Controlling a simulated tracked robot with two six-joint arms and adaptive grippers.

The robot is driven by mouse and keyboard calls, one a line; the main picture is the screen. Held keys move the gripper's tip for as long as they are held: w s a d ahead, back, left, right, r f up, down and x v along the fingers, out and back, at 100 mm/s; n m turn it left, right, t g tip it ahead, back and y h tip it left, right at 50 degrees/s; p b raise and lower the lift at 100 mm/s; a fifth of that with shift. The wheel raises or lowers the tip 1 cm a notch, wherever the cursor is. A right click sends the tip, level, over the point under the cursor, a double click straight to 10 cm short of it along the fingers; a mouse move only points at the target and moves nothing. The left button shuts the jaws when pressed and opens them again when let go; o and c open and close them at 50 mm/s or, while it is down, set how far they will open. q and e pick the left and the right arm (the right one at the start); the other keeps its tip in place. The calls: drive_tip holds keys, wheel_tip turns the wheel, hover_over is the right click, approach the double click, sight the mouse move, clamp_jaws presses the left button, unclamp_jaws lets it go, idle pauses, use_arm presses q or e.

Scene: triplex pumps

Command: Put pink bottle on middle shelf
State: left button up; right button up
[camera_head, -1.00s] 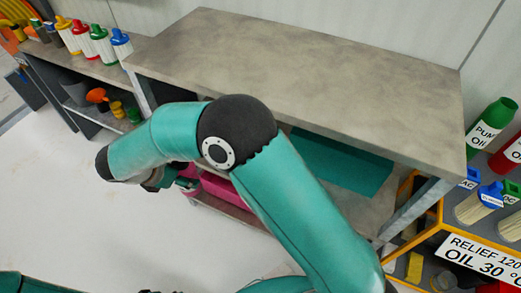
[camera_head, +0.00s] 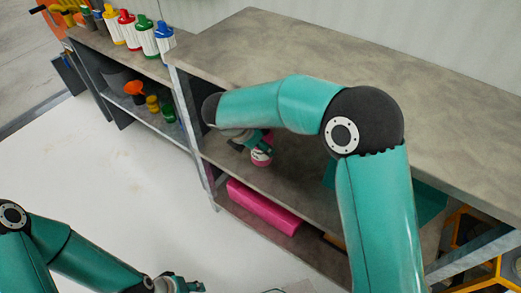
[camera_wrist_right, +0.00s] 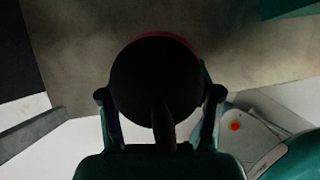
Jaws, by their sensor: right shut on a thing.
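The pink bottle (camera_head: 261,158) shows in the head view at the middle shelf (camera_head: 290,190) of the grey bench, under the benchtop, near its left end. I cannot tell whether its base touches the shelf. My right gripper (camera_head: 262,146) is shut on the bottle, partly hidden behind its own wrist. In the right wrist view the bottle (camera_wrist_right: 155,80) is a dark round shape with a thin pink edge, between the two fingers. My left gripper (camera_head: 180,286) is at the bottom edge of the head view, over the floor, away from the bench; its fingers are unclear.
The benchtop (camera_head: 330,50) is bare above the middle shelf. A pink box (camera_head: 263,207) lies on the lower shelf. A teal item (camera_head: 428,203) is farther right. A left-hand shelf unit (camera_head: 115,55) holds several bottles, with an orange funnel (camera_head: 135,88) below.

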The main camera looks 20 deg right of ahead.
sight(260, 152)
drive_tip(key=f+b, duration=0.3)
drive_tip(key=b, duration=0.1)
drive_tip(key=shift+w+d+f, duration=0.1)
drive_tip(key=shift+w+f, duration=0.1)
drive_tip(key=shift+f, duration=0.2)
drive_tip(key=shift+s+r, duration=0.1)
drive_tip(key=shift+r, duration=0.05)
drive_tip(key=o, duration=1.4)
